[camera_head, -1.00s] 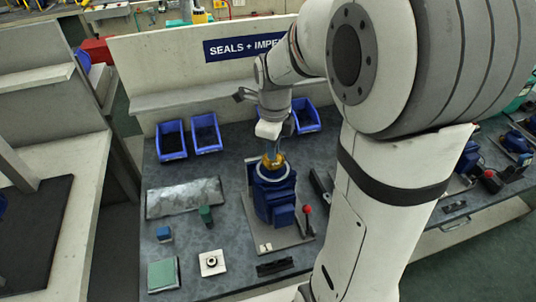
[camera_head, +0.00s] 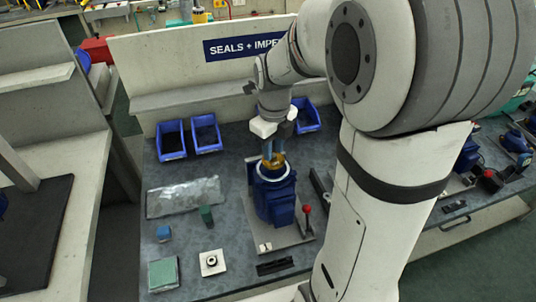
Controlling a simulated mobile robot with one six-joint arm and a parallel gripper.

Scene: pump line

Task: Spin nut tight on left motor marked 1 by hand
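A blue motor (camera_head: 273,198) stands upright on a grey base plate (camera_head: 289,238), with a pale ring around its top. A brass-coloured part (camera_head: 274,161) sits at the top centre of the motor. My gripper (camera_head: 268,148) points down directly over the motor, its fingertips at the brass part. The fingers are small here, and I cannot tell whether they touch it or are closed. A nut and the number marking cannot be made out.
A red-knobbed lever (camera_head: 307,210) stands at the motor's right. Blue bins (camera_head: 171,140) line the back. A metal sheet (camera_head: 184,197), a green block (camera_head: 207,215) and a white square piece with a round part (camera_head: 212,262) lie left. More motors (camera_head: 515,142) are at far right.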

